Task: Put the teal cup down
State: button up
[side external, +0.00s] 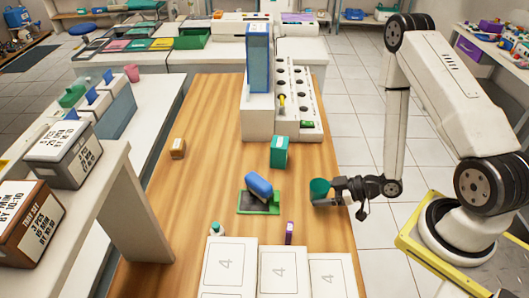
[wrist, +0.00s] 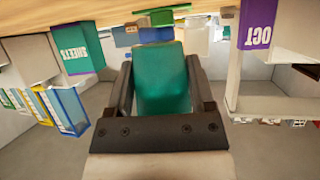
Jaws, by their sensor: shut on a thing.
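The teal cup (side external: 319,188) is at the right edge of the wooden table (side external: 210,120) in the side external view. My gripper (side external: 326,193) reaches in from the right and is shut on the cup. In the wrist view the teal cup (wrist: 162,80) fills the space between the two dark fingers of my gripper (wrist: 160,85). I cannot tell whether the base of the cup touches the table.
A blue object (side external: 258,185) lies on a green-edged dark tray (side external: 260,208) left of the cup. A teal box (side external: 279,152) stands behind it. A small purple box (side external: 289,233) and white numbered panels (side external: 277,272) are in front.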

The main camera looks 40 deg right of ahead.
jog(key=shift+f, duration=1.65)
jog(key=shift+f, duration=0.15)
jog(key=o, duration=1.2)
jog(key=shift+c, duration=0.2)
jog(key=shift+s+d, duration=0.1)
jog(key=shift+s, duration=0.05)
jog(key=shift+w+d+v, duration=0.1)
jog(key=shift+v, duration=1.4)
jog(key=shift+w+d+v, duration=0.1)
jog(key=shift+v, duration=2.2)
jog(key=shift+w, duration=0.1)
